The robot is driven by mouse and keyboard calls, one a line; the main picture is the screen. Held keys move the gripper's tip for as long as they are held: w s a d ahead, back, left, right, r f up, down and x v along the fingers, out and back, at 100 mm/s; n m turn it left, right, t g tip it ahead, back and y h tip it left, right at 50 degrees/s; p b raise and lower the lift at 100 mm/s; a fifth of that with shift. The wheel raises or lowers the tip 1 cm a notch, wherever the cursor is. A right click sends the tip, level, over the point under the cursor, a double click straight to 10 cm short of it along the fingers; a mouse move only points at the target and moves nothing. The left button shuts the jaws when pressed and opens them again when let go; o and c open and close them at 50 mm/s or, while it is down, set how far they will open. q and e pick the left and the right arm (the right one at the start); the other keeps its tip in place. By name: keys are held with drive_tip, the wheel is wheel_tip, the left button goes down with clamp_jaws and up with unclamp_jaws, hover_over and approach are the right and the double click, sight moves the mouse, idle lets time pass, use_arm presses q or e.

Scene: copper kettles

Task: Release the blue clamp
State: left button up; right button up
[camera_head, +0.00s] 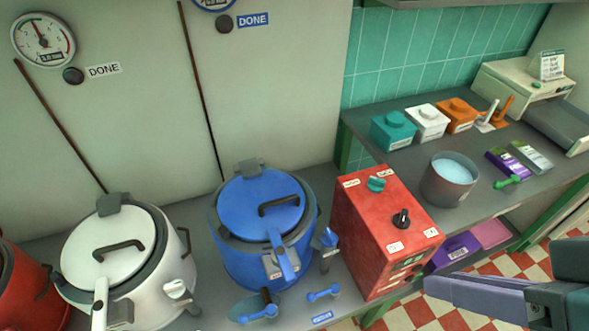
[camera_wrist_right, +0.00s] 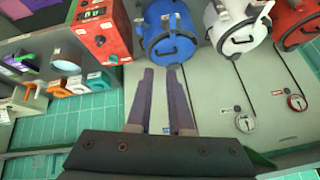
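The blue kettle (camera_head: 235,265) stands on the grey counter with its lid (camera_head: 250,205) down. Its blue clamp (camera_head: 283,258) is a lever at the front rim, running from the lid edge down over the grey latch. The kettle also shows at the top of the right wrist view (camera_wrist_right: 160,48); the clamp cannot be made out there. My right gripper (camera_head: 428,285) is at the lower right, beyond the red box and well apart from the clamp. In the wrist view its two fingers (camera_wrist_right: 160,73) are apart with nothing between them. My left gripper is out of view.
A red control box (camera_head: 372,240) stands between the blue kettle and my right gripper. A white kettle (camera_head: 108,255) stands left of the blue one. A blue tap (camera_head: 327,245) sticks out at the blue kettle's right. A side counter holds a pot (camera_head: 452,185) and small boxes.

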drive_tip(key=w+a+f+b, duration=0.1)
drive_tip(key=f+b, duration=0.3)
drive_tip(key=w+f+m+t+y+b, duration=0.1)
drive_tip(key=f+b, duration=0.4)
drive_tip(key=w+a+f+m+t+y+b, duration=0.1)
drive_tip(key=w+f+b, duration=0.1)
drive_tip(key=f+b, duration=0.2)
drive_tip(key=shift+a+f+b, duration=0.3)
drive_tip(key=shift+f+b, duration=0.05)
clamp_jaws()
drive_tip(key=w+f+m+t+y+b, duration=0.1)
drive_tip(key=w+f+m+t+b, duration=0.1)
drive_tip(key=f+b, duration=0.6)
drive_tip(key=w+d+f+m+t+y+b, duration=0.1)
drive_tip(key=f+m+b, duration=0.4)
drive_tip(key=b, duration=1.2)
drive_tip(key=w+f+m+t+y+b, duration=0.2)
drive_tip(key=w+f+m+t+b, duration=0.1)
drive_tip(key=f+b, duration=0.9)
drive_tip(key=shift+w+d+f+t+b, duration=0.35)
drive_tip(key=shift+w+f+t, duration=0.25)
drive_tip(key=shift+f+t, duration=0.15)
